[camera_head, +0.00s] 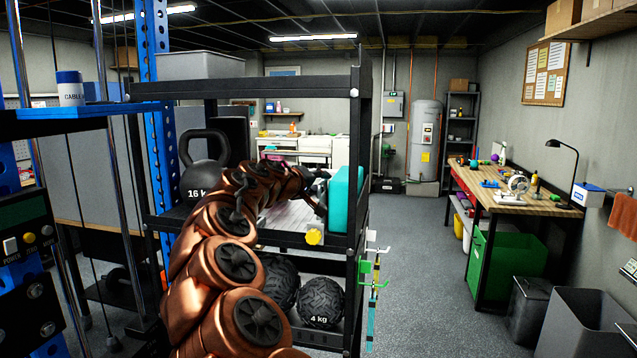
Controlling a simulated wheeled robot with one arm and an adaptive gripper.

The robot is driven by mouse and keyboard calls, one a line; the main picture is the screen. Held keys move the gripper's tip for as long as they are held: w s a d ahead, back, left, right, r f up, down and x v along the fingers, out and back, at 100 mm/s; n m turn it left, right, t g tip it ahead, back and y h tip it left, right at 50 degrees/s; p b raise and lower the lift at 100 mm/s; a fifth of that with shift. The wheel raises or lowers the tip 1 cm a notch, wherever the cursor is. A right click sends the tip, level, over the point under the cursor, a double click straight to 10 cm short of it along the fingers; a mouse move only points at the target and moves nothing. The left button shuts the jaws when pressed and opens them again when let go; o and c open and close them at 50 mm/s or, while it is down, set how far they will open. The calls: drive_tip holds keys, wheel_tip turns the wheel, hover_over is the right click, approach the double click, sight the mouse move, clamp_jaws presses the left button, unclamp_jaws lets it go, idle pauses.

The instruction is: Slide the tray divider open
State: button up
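My copper-coloured arm reaches from the bottom of the view into the upper bay of a black metal shelf rack (364,130). My gripper (318,190) is at the arm's far end, small and dark, close to the left side of a teal upright block (346,198). I cannot tell whether they touch or whether the fingers are open. A pale, flat surface (280,219) lies on the shelf behind my arm, mostly hidden. It may be the tray; no divider can be made out clearly.
A 16 kg kettlebell (205,170) stands on the shelf to the left of my arm. A yellow knob (314,237) sits at the shelf's front edge. Black balls (320,307) lie below. Coloured bands (373,270) hang at the rack's right side, with open floor beyond.

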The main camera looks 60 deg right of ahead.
drive_tip(key=shift+c, duration=0.4)
clamp_jaws()
